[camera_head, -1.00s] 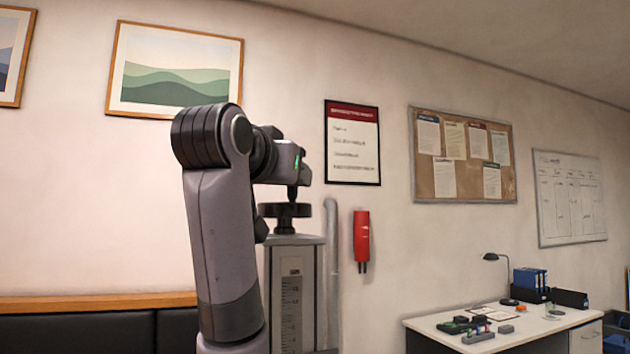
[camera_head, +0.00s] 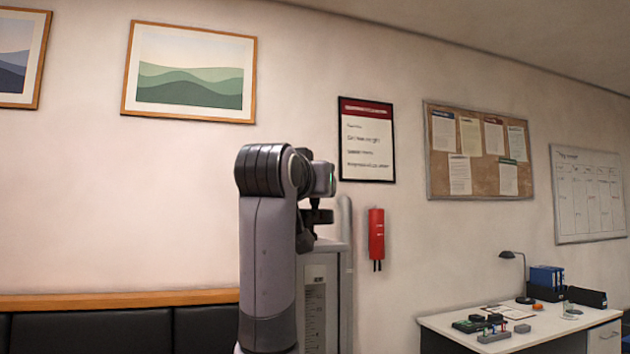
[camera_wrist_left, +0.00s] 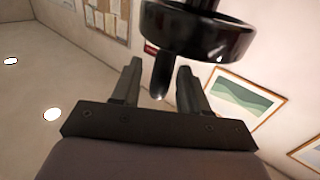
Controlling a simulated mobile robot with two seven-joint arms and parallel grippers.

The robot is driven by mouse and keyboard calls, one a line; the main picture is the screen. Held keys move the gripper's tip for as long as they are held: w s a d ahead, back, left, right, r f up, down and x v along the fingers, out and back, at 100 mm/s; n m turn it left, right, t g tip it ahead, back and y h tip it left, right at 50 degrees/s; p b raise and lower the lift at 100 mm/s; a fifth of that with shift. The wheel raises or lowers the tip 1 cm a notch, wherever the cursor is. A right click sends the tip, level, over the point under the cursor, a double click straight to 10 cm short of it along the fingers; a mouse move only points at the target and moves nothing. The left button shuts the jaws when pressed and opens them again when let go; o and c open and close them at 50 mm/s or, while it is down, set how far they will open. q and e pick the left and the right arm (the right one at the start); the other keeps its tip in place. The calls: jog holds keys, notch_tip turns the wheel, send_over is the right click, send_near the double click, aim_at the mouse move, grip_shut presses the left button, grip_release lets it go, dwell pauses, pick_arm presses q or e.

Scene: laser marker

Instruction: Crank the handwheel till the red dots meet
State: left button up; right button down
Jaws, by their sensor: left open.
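The black handwheel (camera_head: 319,216) sits on top of a grey column (camera_head: 318,300) with a scale on its front, partly hidden behind my left arm. In the left wrist view the handwheel (camera_wrist_left: 200,32) is a glossy dark disc close by, with a dark rounded crank handle (camera_wrist_left: 161,78) sticking out from it. My left gripper (camera_wrist_left: 157,70) is open, with a finger on each side of the handle and gaps showing; contact cannot be told. The red dots do not show in either view. My right gripper is out of view.
A grey pipe (camera_head: 346,270) runs beside the column, and a red wall-mounted device (camera_head: 376,236) hangs to its right. A desk (camera_head: 560,328) with small items stands at the lower right. A dark padded bench (camera_head: 170,328) lies along the wall at left.

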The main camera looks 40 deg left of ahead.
pick_arm(q)
grip_shut()
jog(key=shift+m+t+h, duration=0.3)
jog(key=shift+h, duration=0.1)
jog(key=m+h, duration=0.1)
jog(key=m+t+h, duration=0.1)
jog(key=h, duration=0.1)
jog(key=s+m+h, duration=0.1)
jog(key=h, duration=0.1)
jog(key=shift+a+b, duration=0.35)
jog(key=m+h, duration=0.4)
jog(key=h, duration=0.1)
jog(key=a+m+h, duration=0.1)
jog(key=h, duration=0.2)
jog(key=shift+s+m, duration=0.4)
jog(key=m+g+h, duration=0.2)
jog(key=h, duration=0.1)
jog(key=a+m+g+h, duration=0.1)
jog(key=m+g+h, duration=0.1)
jog(key=h, duration=0.1)
jog(key=shift+s+a+m+h+p, duration=0.1)
jog(key=shift+s+m+h+p, duration=0.05)
jog(key=shift+m+h+p, duration=0.2)
jog(key=shift+a+m+g+h, duration=0.15)
jog(key=shift+m+g+h, duration=0.5)
jog(key=shift+g+h, duration=0.1)
jog(key=shift+a+m+g+h, duration=0.15)
jog(key=shift+m+g+h, duration=0.45)
jog(key=shift+g, duration=0.15)
